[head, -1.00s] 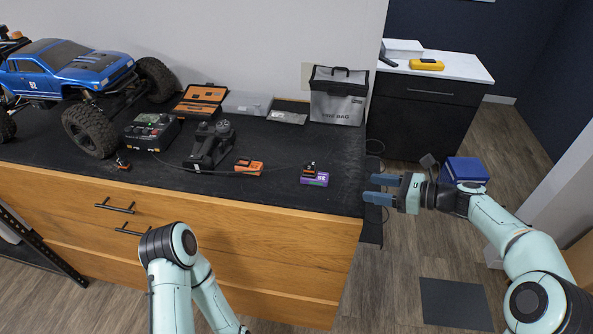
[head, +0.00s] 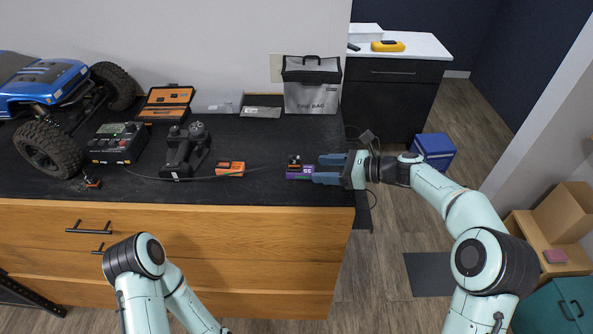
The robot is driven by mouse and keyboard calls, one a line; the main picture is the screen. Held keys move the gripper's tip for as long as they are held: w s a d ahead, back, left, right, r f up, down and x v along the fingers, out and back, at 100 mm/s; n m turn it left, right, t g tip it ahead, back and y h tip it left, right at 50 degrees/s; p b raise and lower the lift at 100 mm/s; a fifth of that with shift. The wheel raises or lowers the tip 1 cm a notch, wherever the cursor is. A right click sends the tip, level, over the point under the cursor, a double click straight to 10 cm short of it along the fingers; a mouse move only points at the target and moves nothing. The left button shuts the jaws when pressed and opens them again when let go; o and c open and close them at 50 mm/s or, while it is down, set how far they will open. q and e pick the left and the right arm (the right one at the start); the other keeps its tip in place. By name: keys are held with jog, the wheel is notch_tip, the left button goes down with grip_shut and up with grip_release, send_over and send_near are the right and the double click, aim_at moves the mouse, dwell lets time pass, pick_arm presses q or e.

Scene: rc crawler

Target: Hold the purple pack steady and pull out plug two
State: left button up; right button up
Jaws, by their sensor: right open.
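The purple pack (head: 298,174) lies on the black worktop near its right end, in the head view. A small dark and orange plug piece (head: 295,161) sits on top of it; I cannot tell whether this is plug two. My right gripper (head: 319,169) is open, its blue fingers pointing left at the right end of the pack. The fingertips reach or partly overlap the pack's end; contact is unclear. My left arm's elbow shows at the lower left, but its gripper is out of view.
An orange pack (head: 230,168) lies left of the purple one, with a thin cable running along the worktop. A charger (head: 118,142), a transmitter (head: 184,150) and the blue crawler (head: 42,82) stand further left. A grey fire bag (head: 312,88) stands behind.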

aim_at(302, 168)
jog(key=x, duration=0.4)
jog(key=shift+a, duration=0.4)
jog(key=shift+w+a+f+p, duration=0.35)
jog(key=shift+w+a, duration=0.05)
jog(key=shift+a, duration=0.15)
jog(key=shift+s, duration=0.1)
jog(key=c, duration=0.6)
